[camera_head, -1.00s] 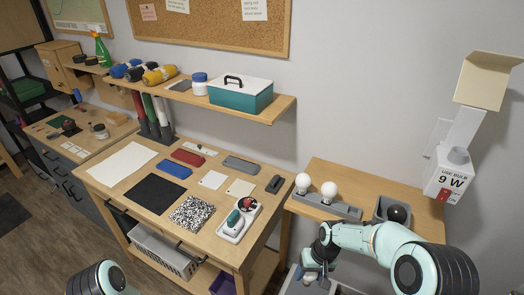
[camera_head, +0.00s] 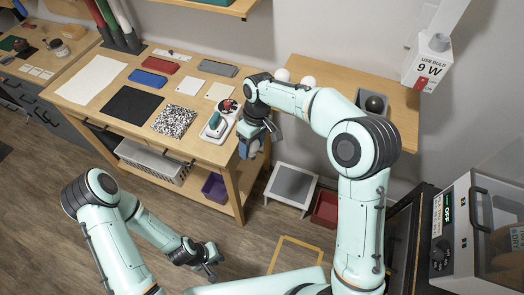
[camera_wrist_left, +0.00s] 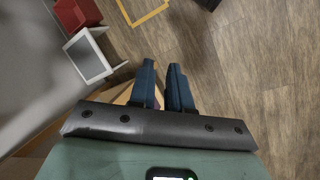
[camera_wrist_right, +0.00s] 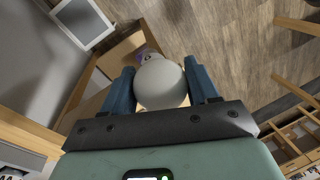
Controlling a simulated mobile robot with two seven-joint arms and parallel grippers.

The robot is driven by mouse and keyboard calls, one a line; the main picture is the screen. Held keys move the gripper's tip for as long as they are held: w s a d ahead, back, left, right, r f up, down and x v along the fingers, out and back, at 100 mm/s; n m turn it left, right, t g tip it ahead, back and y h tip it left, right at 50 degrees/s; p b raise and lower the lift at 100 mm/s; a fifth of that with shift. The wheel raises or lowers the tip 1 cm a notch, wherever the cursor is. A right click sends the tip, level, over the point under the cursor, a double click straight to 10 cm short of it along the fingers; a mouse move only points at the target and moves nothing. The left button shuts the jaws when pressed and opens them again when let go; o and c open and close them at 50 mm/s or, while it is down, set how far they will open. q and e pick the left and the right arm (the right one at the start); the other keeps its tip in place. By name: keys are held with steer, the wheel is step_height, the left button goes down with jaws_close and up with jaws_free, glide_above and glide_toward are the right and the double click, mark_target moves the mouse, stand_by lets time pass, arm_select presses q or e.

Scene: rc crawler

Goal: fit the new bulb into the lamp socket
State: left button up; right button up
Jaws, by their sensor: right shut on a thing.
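My right gripper (camera_head: 252,148) is shut on a white round bulb (camera_wrist_right: 160,82), which sits between its fingers in the right wrist view. In the head view this gripper is in front of the workbench's right edge, far from the lamp. The lamp socket (camera_head: 438,42) is the grey cup on top of the white box marked "USE BULB 9 W" (camera_head: 427,68), on the right wall. It looks empty. Two other white bulbs (camera_head: 308,81) stand on the side table, partly hidden by my right arm. My left gripper (camera_head: 208,265) is low over the floor, empty, with a narrow gap between its fingers.
A grey bin (camera_head: 360,92) with a dark ball (camera_head: 375,104) stands on the side table (camera_head: 405,125). The workbench (camera_head: 88,88) holds mats and boxes. A white-framed stand (camera_head: 291,187) and a red bin (camera_head: 325,209) are below. An oven-like appliance (camera_head: 470,225) is at right.

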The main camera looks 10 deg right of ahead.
mark_target(253, 145)
arm_select(q)
steer(key=o, duration=0.5)
steer(key=shift+s+r, duration=0.1)
steer(key=shift+s, duration=0.05)
arm_select(e)
steer(key=shift+a+r, duration=0.1)
steer(key=shift+a, duration=0.05)
arm_select(q)
steer(key=o, duration=0.5)
steer(key=shift+s+a+r+n+g, duration=0.15)
steer(key=shift+s+n+g, duration=0.15)
steer(key=shift+n+g, duration=0.15)
steer(key=shift+o, duration=0.7)
steer(key=s+r+n+g, duration=0.1)
steer(key=s+d+r+n, duration=0.1)
steer(key=shift+s+r+n+g, duration=0.1)
steer(key=shift+n+g, duration=0.25)
steer(key=w+d+r+n+h, duration=0.4)
steer(key=d+r+n+h, duration=0.45)
steer(key=r, duration=0.35)
steer(key=w+r+n+t+h, duration=0.2)
steer(key=w+r+n+t, duration=1)
steer(key=w+r+t, duration=0.4)
steer(key=w+d, duration=0.2)
steer(key=w+d+g, duration=0.1)
steer(key=w+d, duration=0.2)
steer(key=w+d+f+g, duration=0.1)
steer(key=w+d, duration=0.2)
steer(key=shift+w+d, duration=0.2)
steer(key=shift+d, duration=0.05)
